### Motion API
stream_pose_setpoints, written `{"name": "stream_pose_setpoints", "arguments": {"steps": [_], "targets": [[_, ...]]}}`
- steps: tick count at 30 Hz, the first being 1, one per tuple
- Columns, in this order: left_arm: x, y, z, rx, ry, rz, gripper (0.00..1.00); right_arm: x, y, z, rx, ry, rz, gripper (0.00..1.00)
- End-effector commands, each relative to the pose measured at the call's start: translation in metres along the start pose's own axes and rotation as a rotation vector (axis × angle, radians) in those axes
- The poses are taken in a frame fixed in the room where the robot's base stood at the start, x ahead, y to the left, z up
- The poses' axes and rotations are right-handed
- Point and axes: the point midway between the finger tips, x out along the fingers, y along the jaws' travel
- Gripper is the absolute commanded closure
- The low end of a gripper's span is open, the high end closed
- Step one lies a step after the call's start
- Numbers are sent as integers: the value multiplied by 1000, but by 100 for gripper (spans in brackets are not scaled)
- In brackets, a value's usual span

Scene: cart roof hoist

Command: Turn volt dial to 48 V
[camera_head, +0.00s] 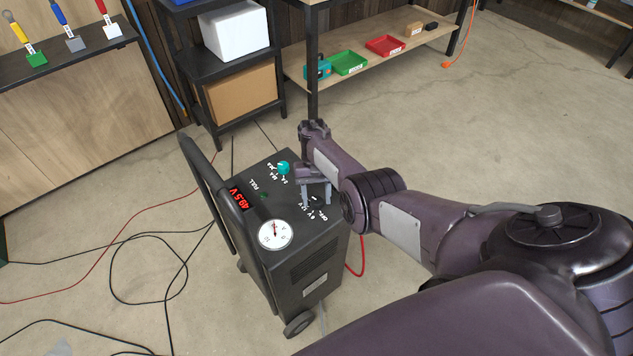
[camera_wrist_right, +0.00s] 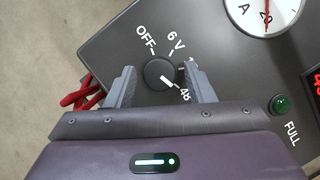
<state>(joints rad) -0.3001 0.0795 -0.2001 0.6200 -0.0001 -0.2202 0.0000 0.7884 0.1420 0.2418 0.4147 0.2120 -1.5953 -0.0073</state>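The volt dial (camera_wrist_right: 160,72) is a round black knob on the dark cart charger's top panel. Its white mark points to the lower right in the right wrist view, toward the partly covered "48" label (camera_wrist_right: 185,94). "OFF" and "6 V" labels lie on its far side. My right gripper (camera_wrist_right: 158,72) is open, with one finger on each side of the knob and a visible gap on both sides. In the head view the right gripper (camera_head: 315,192) reaches down over the dial (camera_head: 315,202). My left gripper is not in view.
The charger (camera_head: 312,262) also has a teal knob (camera_head: 283,168), a red display (camera_head: 239,199) reading about 49.5 V, a round gauge (camera_head: 275,234) and a tall handle (camera_head: 215,195). A green FULL lamp (camera_wrist_right: 281,104) is on the panel. Cables cross the floor at left.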

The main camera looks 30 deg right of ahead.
Motion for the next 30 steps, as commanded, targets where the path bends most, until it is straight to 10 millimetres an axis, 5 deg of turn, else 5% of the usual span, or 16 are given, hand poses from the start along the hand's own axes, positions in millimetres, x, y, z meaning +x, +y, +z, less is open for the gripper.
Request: {"name": "stream_pose_setpoints", "arguments": {"steps": [11, 21, 30], "targets": [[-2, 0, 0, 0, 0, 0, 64, -5, 0, 0, -1, 0, 0, 45], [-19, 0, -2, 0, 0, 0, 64, -60, 0, 0, -1, 2, 0, 45], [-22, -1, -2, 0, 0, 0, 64, -78, 0, 0, -1, -1, 1, 45]]}}
